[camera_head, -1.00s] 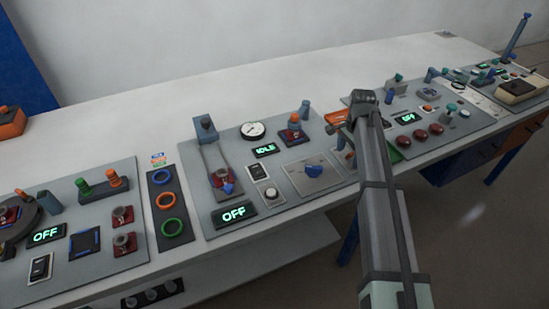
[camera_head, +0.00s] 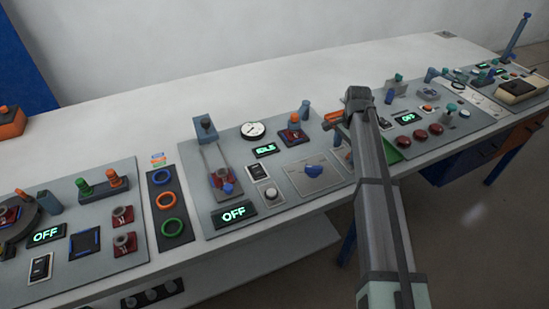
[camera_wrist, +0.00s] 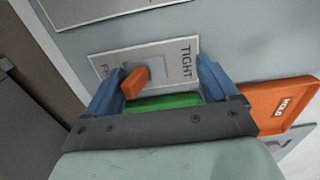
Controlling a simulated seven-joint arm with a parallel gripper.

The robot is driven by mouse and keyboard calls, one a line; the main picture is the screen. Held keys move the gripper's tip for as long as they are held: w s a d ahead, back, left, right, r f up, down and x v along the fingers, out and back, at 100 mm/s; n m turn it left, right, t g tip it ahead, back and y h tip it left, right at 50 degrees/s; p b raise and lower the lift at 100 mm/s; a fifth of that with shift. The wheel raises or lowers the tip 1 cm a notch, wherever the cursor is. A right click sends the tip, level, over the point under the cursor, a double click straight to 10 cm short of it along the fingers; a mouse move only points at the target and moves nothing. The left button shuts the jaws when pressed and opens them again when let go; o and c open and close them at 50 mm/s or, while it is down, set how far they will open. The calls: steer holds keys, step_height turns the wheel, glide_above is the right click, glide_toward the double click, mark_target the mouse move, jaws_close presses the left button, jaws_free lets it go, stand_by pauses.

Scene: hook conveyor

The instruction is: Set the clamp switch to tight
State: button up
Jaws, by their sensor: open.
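The clamp switch plate (camera_wrist: 180,62) shows in the wrist view, with "TIGHT" printed at its right end and a partly hidden word starting with "F" at its left. Its orange lever (camera_wrist: 133,82) leans left, toward the "F" side. My gripper (camera_wrist: 160,68) is open, its blue fingers on either side of the lever. The lever is close to the left finger; whether they touch I cannot tell. Nothing is held. In the head view my arm (camera_head: 380,190) covers most of the switch area, and the fingertips are hard to make out.
An orange tray marked "HOLD" (camera_wrist: 285,105) lies right of my gripper in the wrist view. A green tray (camera_wrist: 160,101) shows between and below the fingers. In the head view, a plate with a blue knob (camera_head: 312,170) and red buttons (camera_head: 420,134) flank my arm.

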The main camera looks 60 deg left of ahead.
steer(key=shift+a, duration=1)
steer(key=shift+d, duration=0.35)
stand_by(0.6)
steer(key=shift+r, duration=0.15)
step_height(320, 180, up, 7)
stand_by(0.7)
stand_by(0.4)
